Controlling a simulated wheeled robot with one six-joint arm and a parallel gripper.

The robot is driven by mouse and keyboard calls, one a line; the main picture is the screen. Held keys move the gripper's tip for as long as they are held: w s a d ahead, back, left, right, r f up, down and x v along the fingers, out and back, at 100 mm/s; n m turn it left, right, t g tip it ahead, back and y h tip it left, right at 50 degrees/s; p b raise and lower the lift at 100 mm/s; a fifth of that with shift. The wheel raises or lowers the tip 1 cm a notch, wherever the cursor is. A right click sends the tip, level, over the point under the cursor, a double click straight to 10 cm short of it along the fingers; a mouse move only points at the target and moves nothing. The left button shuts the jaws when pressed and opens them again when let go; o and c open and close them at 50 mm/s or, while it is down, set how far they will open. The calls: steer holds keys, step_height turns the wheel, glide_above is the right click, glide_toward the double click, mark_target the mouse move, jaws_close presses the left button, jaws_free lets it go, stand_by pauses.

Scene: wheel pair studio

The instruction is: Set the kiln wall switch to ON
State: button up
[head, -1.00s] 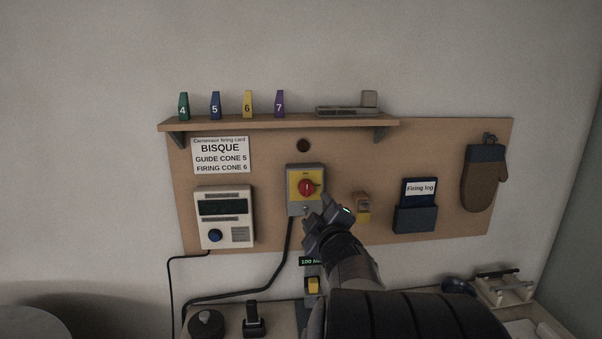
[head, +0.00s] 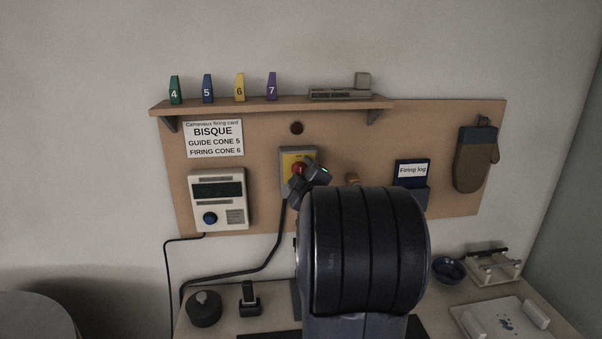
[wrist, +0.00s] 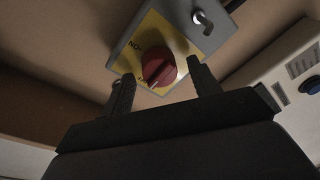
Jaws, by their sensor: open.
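The kiln wall switch is a grey box (head: 284,185) with a yellow plate (head: 289,159) and a red knob (head: 299,167), mounted on the brown board. My gripper (head: 311,176) is in front of the box and hides its lower right part. In the wrist view the red knob (wrist: 159,69) shows between the two open fingertips of my gripper (wrist: 160,69). I cannot tell whether they touch it. The ON lettering (wrist: 134,45) appears inverted, up and left of the knob. A small pale mark shows at the knob's lower edge.
A cream controller (head: 218,218) with a blue button hangs left of the switch. A shelf (head: 275,104) with numbered cones runs above. A firing log holder (head: 421,194) and a mitt (head: 474,160) hang to the right. A black cable leaves the box downward.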

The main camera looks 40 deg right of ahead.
steer(key=shift+c, duration=0.5)
steer(key=c, duration=0.9)
steer(key=shift+m, duration=0.3)
steer(key=m+h+b, duration=0.1)
steer(key=m+b, duration=0.2)
steer(key=m, duration=0.6)
steer(key=m+h+b, duration=0.1)
steer(key=m+b, duration=0.2)
steer(key=m, duration=0.6)
steer(key=shift+d+f+m, duration=0.1)
steer(key=shift+f+m, duration=0.05)
steer(key=shift+m, duration=0.15)
steer(key=shift+h, duration=0.3)
